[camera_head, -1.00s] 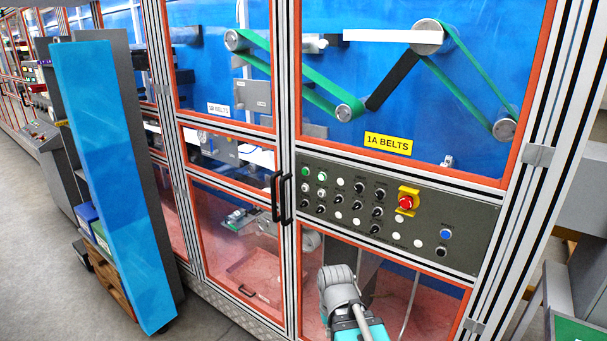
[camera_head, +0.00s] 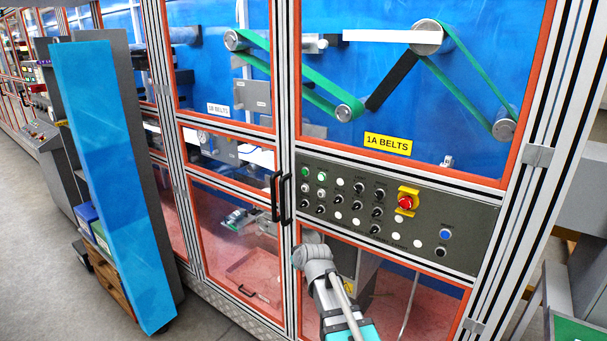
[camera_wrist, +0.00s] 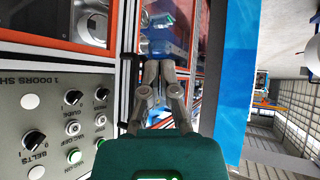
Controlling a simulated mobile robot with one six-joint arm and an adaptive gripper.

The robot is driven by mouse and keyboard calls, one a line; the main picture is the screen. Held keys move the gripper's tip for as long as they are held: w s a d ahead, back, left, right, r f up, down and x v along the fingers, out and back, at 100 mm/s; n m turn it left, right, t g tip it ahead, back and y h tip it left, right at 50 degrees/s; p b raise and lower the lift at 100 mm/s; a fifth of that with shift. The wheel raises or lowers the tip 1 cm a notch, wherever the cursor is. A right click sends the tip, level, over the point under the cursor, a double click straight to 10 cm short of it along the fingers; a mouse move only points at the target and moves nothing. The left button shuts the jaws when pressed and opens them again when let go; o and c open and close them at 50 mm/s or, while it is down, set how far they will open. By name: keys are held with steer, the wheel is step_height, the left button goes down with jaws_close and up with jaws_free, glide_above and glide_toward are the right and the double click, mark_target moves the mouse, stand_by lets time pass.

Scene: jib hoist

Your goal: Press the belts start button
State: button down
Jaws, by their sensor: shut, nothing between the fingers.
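The dark grey control panel (camera_head: 400,208) carries several knobs and buttons. Which one starts the belts cannot be read here. My gripper (camera_wrist: 160,64) is shut and empty, to the right of the panel's controls and apart from the green button. In the head view my arm's end is below the panel's left part; the fingertips cannot be made out.
A red emergency button on a yellow base (camera_head: 405,202) and a blue button (camera_head: 446,234) sit on the panel's right. Black door handles (camera_head: 281,197) stick out left of the panel. A tall blue board (camera_head: 110,180) stands at left. Grey floor is open at far left.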

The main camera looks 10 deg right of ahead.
mark_target(301, 168)
steer(key=w+a+r+t+h, duration=0.1)
steer(key=w+r+t+h, duration=0.2)
steer(key=w+r+t, duration=0.8)
steer(key=shift+w+a+r+n+t, duration=0.4)
steer(key=shift+w+r, duration=1.6)
steer(key=shift+r, duration=1.5)
steer(key=shift+w+d, duration=0.1)
steer(key=shift+d, duration=0.05)
steer(key=shift+w+d, duration=3.05)
steer(key=shift+w+d, duration=0.6)
steer(key=shift+s+a, duration=0.6)
